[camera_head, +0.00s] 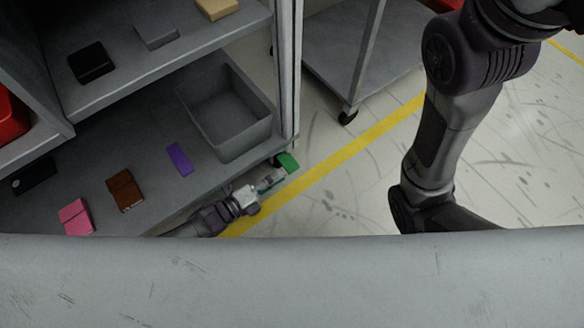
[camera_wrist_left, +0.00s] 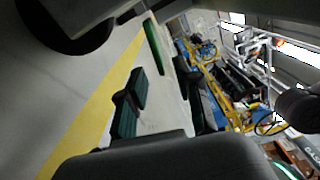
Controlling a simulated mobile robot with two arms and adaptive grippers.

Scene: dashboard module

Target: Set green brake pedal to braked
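The green brake pedal (camera_head: 288,162) sticks out low at the front corner of the grey shelf cart, by its caster. In the left wrist view the pedal (camera_wrist_left: 154,46) is a thin green bar just beyond the fingertips. My left gripper (camera_head: 272,179) is close to the pedal, on its lower-left side in the head view. In the wrist view the left gripper (camera_wrist_left: 164,82) has its dark, teal-padded fingers apart, with nothing between them. I cannot tell whether a finger touches the pedal. My right arm is at the right of the head view; its gripper is out of view.
The cart's lower shelf (camera_head: 150,150) holds a grey bin (camera_head: 226,112) and several small boxes. A caster (camera_wrist_left: 65,25) shows beside the pedal in the wrist view. A second cart (camera_head: 360,60) stands behind. Floor with a yellow line (camera_head: 345,152) lies clear to the right.

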